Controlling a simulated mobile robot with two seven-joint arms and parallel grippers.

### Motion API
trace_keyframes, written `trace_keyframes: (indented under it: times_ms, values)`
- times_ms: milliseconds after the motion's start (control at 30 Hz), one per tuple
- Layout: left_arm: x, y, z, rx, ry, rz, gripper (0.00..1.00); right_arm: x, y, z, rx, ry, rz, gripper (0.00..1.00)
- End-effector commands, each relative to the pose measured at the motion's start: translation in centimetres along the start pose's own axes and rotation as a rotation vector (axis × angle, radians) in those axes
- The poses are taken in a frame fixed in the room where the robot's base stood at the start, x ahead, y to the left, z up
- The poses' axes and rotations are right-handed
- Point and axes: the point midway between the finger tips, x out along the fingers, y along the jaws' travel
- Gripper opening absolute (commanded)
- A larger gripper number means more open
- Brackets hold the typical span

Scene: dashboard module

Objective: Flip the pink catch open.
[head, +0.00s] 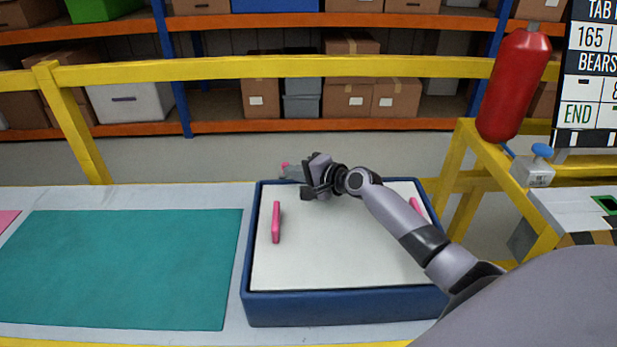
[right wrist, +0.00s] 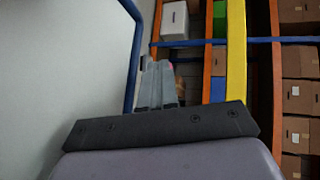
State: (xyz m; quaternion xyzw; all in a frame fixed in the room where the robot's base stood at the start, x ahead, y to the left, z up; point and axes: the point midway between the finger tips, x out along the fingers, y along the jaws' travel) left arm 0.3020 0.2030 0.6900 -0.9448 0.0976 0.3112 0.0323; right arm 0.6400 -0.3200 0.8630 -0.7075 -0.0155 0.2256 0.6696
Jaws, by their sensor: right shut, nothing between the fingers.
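My right gripper (head: 287,171) is over the far edge of a blue-rimmed case (head: 345,308) with a white top (head: 335,255). Its grey fingers point left and are shut with nothing between them. They also show in the right wrist view (right wrist: 158,70). My left gripper is not in view.
Two pink bars stand on the white top, one at left (head: 276,222) and one at right (head: 415,207), partly behind my arm. A teal mat (head: 120,268) lies left of the case. A yellow rail (head: 270,67) runs behind; a red extinguisher (head: 515,85) stands right.

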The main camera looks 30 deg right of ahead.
Motion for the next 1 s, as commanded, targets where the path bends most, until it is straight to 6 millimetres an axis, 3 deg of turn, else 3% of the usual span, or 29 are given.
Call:
trace_keyframes:
  times_ms: [300,1000]
  values:
    - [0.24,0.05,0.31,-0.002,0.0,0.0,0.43,1.05,-0.17,0.44,0.002,-0.011,0.002,0.0]
    - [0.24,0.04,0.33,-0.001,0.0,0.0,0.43,1.06,-0.35,-0.09,0.0,0.0,0.0,0.0]
